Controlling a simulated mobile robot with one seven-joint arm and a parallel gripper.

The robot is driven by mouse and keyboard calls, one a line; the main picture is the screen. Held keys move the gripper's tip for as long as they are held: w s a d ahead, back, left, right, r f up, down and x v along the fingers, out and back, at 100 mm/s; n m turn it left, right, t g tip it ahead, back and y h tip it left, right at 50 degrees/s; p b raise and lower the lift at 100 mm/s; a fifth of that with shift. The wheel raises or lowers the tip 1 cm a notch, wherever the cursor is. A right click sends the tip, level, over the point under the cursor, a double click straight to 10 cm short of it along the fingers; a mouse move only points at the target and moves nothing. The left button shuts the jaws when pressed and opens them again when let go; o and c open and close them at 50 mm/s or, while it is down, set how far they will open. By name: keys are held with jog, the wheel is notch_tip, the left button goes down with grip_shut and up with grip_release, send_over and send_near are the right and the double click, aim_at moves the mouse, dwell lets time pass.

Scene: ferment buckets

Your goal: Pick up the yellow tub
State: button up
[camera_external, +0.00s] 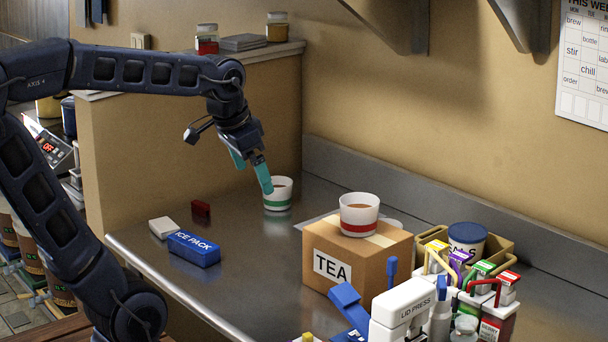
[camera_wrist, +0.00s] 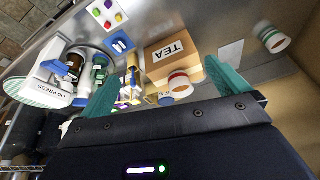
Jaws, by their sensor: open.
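I cannot make out a clear yellow tub. A white tub with a green band (camera_external: 279,203) stands on the steel counter. A white tub with a red band (camera_external: 360,222) stands on the cardboard TEA box (camera_external: 340,262); it also shows in the wrist view (camera_wrist: 180,86). A yellowish container (camera_external: 49,107) at far left is partly hidden by my arm.
A blue ice pack (camera_external: 194,249), a white block (camera_external: 163,228) and a dark red block (camera_external: 201,209) lie at the counter's left. A lid press (camera_external: 402,312), coloured cartons and a tan crate (camera_external: 500,252) crowd the right. A partition (camera_external: 190,140) stands behind my arm.

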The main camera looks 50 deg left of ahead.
jog(key=w+a+f+m+g, duration=0.1)
jog(key=w+a+f+m, duration=0.15)
jog(key=w, duration=0.95)
jog(key=w+a+f+m+g, duration=0.15)
jog(key=w+m, duration=0.25)
jog(key=w, duration=0.7)
jog(key=w+a+f+m+h, duration=0.1)
jog(key=w+a+f, duration=0.1)
jog(key=w+f, duration=0.4)
jog(key=w+a+f+m+h, duration=0.1)
jog(key=w+a+f+m, duration=0.1)
jog(key=w+f, duration=0.4)
jog(key=w+a+f+m+h, duration=0.1)
jog(key=w+a+f+m, duration=0.1)
jog(key=w+f, duration=0.3)
jog(key=shift+w+f+m+h, duration=0.15)
jog(key=shift+w+f+h, duration=0.05)
jog(key=shift+w, duration=0.95)
jog(key=shift+w+f+m+h, duration=0.1)
jog(key=shift+w+f+h, duration=0.1)
jog(key=shift+w, duration=0.95)
jog(key=x, duration=1.1)
jog(key=shift+w+d, duration=0.1)
jog(key=shift+d, duration=0.3)
jog(key=shift+r, duration=0.1)
jog(key=c, duration=1.2)
